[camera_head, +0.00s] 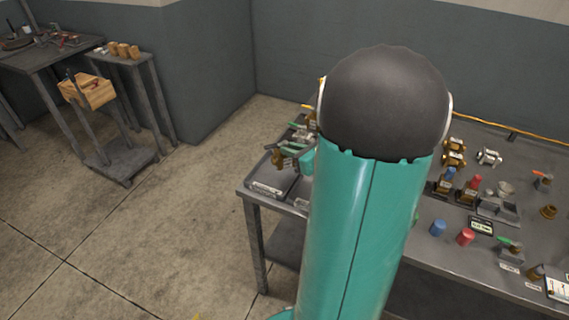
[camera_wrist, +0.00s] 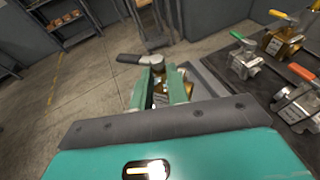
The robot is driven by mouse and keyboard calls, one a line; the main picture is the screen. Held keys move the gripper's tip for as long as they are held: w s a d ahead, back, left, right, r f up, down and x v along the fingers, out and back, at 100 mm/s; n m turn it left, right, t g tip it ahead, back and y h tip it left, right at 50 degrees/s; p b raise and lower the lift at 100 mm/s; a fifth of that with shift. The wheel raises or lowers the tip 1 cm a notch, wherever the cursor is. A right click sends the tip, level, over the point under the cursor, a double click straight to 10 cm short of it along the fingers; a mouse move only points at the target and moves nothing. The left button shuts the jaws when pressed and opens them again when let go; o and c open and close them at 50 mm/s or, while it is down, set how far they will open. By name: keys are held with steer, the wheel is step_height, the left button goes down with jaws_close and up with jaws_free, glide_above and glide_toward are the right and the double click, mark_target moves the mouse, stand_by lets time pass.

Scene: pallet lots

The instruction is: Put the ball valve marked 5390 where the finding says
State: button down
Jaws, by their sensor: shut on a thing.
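My gripper (camera_wrist: 165,88) is shut on a ball valve (camera_wrist: 155,62) with a dark lever handle; the jaws hide much of its body. In the head view my arm hides most of the gripper, and brass valve parts (camera_head: 282,157) show beside its teal tip (camera_head: 306,160), above the left end of the bench. Other ball valves stand to the right in the wrist view: a steel one with a green handle (camera_wrist: 243,60), a brass one with a yellow handle (camera_wrist: 283,42) and a steel one with an orange handle (camera_wrist: 296,103). I cannot read 5390 or any finding.
Open floor (camera_head: 150,240) lies left.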

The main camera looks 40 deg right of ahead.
mark_target(285, 162)
steer(key=w+f, duration=0.1)
steer(key=f, duration=0.1)
steer(key=w+d+f, duration=0.1)
steer(key=w+f, duration=0.1)
steer(key=shift+w+f, duration=0.4)
steer(key=shift+f, duration=0.75)
steer(key=shift+w+f, duration=0.1)
steer(key=shift+f, duration=0.75)
steer(key=shift+f, duration=0.15)
steer(key=c, duration=1.4)
jaws_free()
steer(key=shift+o, duration=0.2)
